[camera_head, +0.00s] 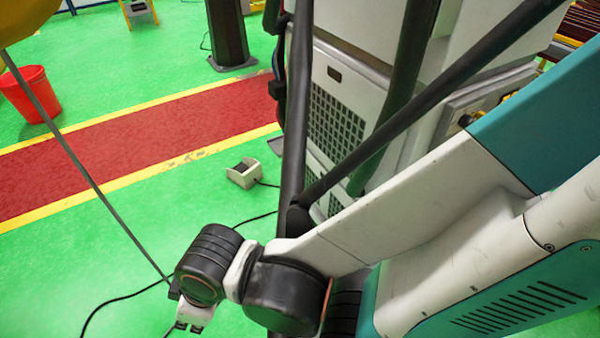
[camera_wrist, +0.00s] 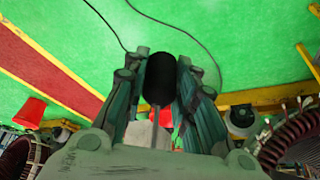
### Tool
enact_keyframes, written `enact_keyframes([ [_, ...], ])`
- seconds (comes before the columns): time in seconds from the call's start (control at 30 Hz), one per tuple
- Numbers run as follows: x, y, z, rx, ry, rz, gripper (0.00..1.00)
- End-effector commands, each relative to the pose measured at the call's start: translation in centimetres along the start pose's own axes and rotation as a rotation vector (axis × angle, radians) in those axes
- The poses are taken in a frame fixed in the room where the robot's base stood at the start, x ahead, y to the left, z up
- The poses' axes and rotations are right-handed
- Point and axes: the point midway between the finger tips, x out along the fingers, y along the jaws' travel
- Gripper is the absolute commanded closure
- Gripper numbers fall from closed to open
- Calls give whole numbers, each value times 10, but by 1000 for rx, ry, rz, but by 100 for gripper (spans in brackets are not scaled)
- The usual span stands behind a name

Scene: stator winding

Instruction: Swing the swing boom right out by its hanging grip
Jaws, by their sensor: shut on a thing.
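In the wrist view my gripper (camera_wrist: 160,76) is closed around a black, rounded cylindrical grip (camera_wrist: 159,68), with one finger along each side. In the head view a thin grey rod (camera_head: 85,170) slants from the yellow part (camera_head: 22,18) in the top left corner down to my wrist. The yellow part is mostly cut off, and I cannot tell whether it is the swing boom. The grip and fingertips are not clear in the head view.
A pale machine cabinet (camera_head: 345,125) with dark posts stands behind my arm. A red bucket (camera_head: 30,93) and a small pedal box (camera_head: 244,174) are on the green floor. Cables lie near my wrist. Wound stators (camera_wrist: 292,140) show low in the wrist view. Open floor lies left.

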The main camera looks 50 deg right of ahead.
Motion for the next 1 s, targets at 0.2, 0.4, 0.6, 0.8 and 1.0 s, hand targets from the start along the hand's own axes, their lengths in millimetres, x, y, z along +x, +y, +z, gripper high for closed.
enact_keyframes([
  [0.2,-5,-9,8,-28,1,-12,100],
  [0.4,-5,-11,12,-32,-2,-17,100],
  [0.6,-5,-12,14,-31,-5,-20,100],
  [0.8,-5,-12,13,-31,-3,-17,54],
  [1.0,-5,-10,12,-31,-1,-15,54],
])
